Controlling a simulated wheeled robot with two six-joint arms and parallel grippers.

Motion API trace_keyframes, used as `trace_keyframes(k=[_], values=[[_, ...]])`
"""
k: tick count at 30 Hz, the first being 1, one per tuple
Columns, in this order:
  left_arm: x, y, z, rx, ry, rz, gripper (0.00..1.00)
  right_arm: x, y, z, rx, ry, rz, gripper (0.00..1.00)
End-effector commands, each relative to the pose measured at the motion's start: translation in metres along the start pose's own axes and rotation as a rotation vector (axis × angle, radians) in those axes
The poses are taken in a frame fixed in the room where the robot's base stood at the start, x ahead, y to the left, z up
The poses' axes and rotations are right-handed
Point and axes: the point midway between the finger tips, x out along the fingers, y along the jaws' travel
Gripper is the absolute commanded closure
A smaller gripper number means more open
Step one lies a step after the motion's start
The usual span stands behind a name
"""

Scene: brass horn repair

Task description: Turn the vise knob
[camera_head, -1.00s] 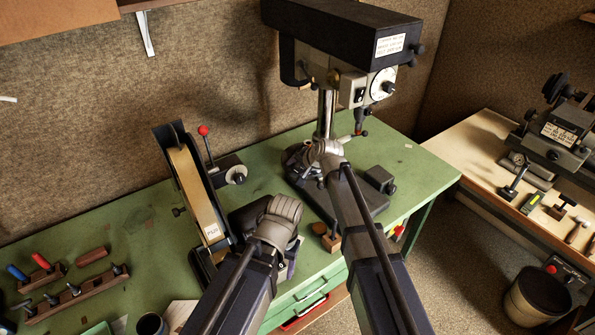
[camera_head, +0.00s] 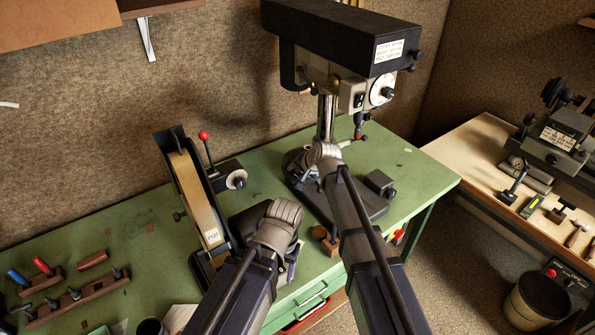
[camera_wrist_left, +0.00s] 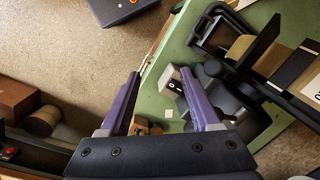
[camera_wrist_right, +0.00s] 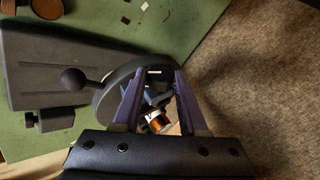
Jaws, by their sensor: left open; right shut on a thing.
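The drill press (camera_head: 345,45) stands at the back of the green bench. My right wrist hides most of its round work table and the vise in the head view. In the right wrist view, the round table (camera_wrist_right: 108,92) shows with bluish metal vise parts (camera_wrist_right: 155,97) and a copper-coloured cylinder (camera_wrist_right: 158,123) behind and between the fingers. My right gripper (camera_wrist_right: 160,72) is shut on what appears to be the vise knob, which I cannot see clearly. My left gripper (camera_wrist_left: 161,73) is open and empty, above the bench front; its fingers are mostly hidden in the head view.
A belt sander (camera_head: 195,195) stands left of my left wrist. A red-ball lever (camera_head: 204,135) rises behind it. A second bench (camera_head: 490,140) stands right.

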Motion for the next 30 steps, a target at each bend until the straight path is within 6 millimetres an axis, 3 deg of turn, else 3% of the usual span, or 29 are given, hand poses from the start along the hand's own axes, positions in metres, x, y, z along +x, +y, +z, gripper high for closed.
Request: trace_keyframes(k=[12,30], values=[[-0.032,-0.003,0.002,0.003,-0.001,0.000,0.36,0.001,-0.009,0.000,-0.107,-0.013,0.270,1.00],[-0.041,-0.004,0.003,0.004,-0.002,0.000,0.36,0.003,-0.010,0.002,-0.203,-0.023,0.530,1.00]])
